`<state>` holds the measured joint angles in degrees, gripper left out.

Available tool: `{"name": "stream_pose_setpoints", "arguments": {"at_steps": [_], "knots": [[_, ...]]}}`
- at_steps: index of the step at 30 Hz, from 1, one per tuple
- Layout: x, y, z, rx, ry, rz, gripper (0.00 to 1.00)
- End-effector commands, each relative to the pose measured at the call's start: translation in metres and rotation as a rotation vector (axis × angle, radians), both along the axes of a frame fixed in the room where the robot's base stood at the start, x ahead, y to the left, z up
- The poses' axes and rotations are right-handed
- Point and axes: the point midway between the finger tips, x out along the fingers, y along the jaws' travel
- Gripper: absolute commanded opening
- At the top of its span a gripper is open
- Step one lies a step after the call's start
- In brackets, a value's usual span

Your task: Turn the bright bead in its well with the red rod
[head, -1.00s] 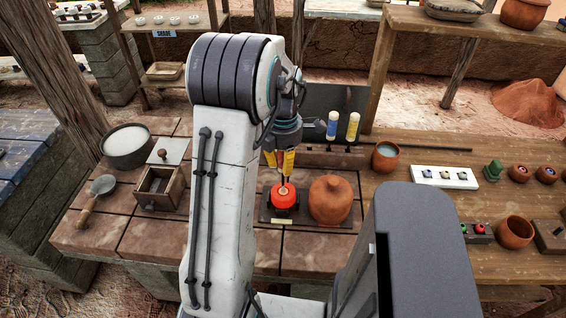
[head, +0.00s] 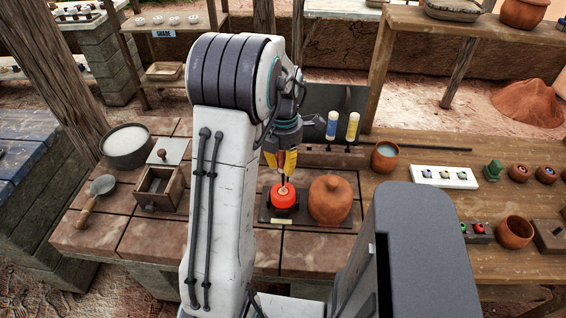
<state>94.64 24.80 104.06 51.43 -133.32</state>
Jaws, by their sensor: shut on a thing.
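A bright red-orange glowing well (head: 284,199) sits on a dark plate on the tiled bench, with a small pale spot at its centre. I cannot make out the bead apart from the glow. My gripper (head: 283,166) is above it, pointing down, its yellow fingers shut on the red rod. A bit of red shows between the fingers, and the rod's thin dark shaft (head: 284,178) reaches down to the middle of the well. The tip is too small to tell whether it touches the bead.
A clay lidded jar (head: 330,199) stands close right of the well. Behind it, a rack holds a blue-marked rod (head: 332,126) and a yellow-marked rod (head: 352,127). A wooden box (head: 160,187) and a bowl of white stuff (head: 127,146) stand left.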

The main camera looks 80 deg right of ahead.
Motion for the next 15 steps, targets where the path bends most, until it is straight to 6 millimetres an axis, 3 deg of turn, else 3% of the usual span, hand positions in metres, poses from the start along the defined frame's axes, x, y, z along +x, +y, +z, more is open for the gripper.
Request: {"name": "stream_pose_setpoints", "arguments": {"at_steps": [5, 15], "knots": [[0.0001, -0.0001, 0.0002, 0.0, 0.0, -0.052, 0.0], [0.0001, -0.0001, 0.0001, -0.001, 0.002, -0.441, 0.0]]}}
